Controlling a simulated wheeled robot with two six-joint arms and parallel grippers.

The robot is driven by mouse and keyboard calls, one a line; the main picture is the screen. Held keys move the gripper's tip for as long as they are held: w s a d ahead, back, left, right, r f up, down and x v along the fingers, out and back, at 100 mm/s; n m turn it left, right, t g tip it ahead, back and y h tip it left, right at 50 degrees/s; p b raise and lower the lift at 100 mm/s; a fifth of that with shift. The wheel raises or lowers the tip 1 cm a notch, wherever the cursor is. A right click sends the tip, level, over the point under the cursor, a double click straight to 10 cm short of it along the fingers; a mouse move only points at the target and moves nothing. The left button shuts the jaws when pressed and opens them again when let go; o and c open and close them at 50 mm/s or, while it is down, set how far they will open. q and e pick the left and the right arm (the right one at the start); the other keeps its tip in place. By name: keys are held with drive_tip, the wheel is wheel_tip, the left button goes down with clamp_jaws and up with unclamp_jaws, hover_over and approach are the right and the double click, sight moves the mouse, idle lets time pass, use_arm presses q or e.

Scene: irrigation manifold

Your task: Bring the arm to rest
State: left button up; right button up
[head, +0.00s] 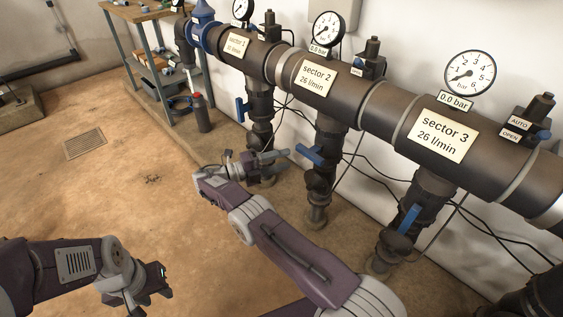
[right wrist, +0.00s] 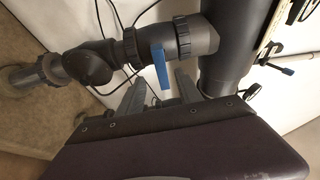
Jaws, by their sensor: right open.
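My right arm reaches from the bottom of the head view to its open gripper (head: 278,156), low beside the sector 1 and sector 2 branches.
The thick manifold pipe (head: 385,105) runs along the wall with gauges and sector labels. Blue handles show on sector 1 (head: 240,110), sector 2 (head: 309,155) and sector 3 (head: 410,217). Cables hang behind.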

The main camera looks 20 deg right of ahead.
drive_tip(key=shift+w+d, duration=0.1)
drive_tip(key=s+d+f+m+y, duration=0.2)
drive_tip(key=s+f+m+y, duration=0.2)
drive_tip(key=s+m+y, duration=0.55)
drive_tip(key=s+a+m+t+y, duration=0.1)
drive_tip(key=s+a+m+y, duration=0.3)
drive_tip(key=s+m, duration=0.65)
drive_tip(key=s+a+m+y, duration=0.4)
drive_tip(key=s+m+y, duration=0.15)
drive_tip(key=m, duration=0.95)
wheel_tip(320, 180, up, 35)
drive_tip(key=s+m+p, duration=0.1)
drive_tip(key=p, duration=3.4)
drive_tip(key=shift+s+f+h, duration=0.15)
drive_tip(key=shift+h, duration=0.25)
